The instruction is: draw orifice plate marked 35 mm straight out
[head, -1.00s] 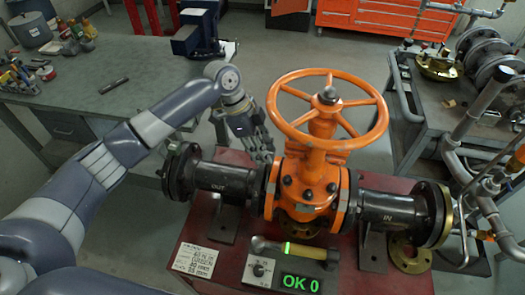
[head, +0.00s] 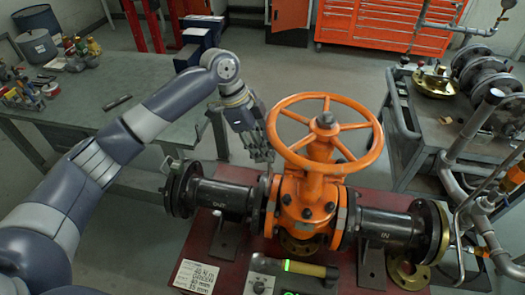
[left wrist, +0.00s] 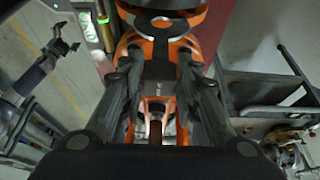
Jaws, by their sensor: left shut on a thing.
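The orange gate valve (head: 313,190) with its handwheel stands between a dark pipe (head: 225,196) marked OUT at left and another dark pipe (head: 385,226) at right. My left gripper (head: 262,156) is above the joint between the left pipe and the valve, fingers down. In the left wrist view its fingers (left wrist: 160,85) are shut on a dark flat tab, seemingly of the orifice plate (left wrist: 160,70). Its marking is too small to read. A dark arm-like shape, perhaps my right gripper (left wrist: 63,38), shows at the left there.
A brass ring (head: 408,274) lies by the right flange. Pipework (head: 460,165) stands at right. A grey bench (head: 120,125) is at left. The handwheel is close beside my left gripper.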

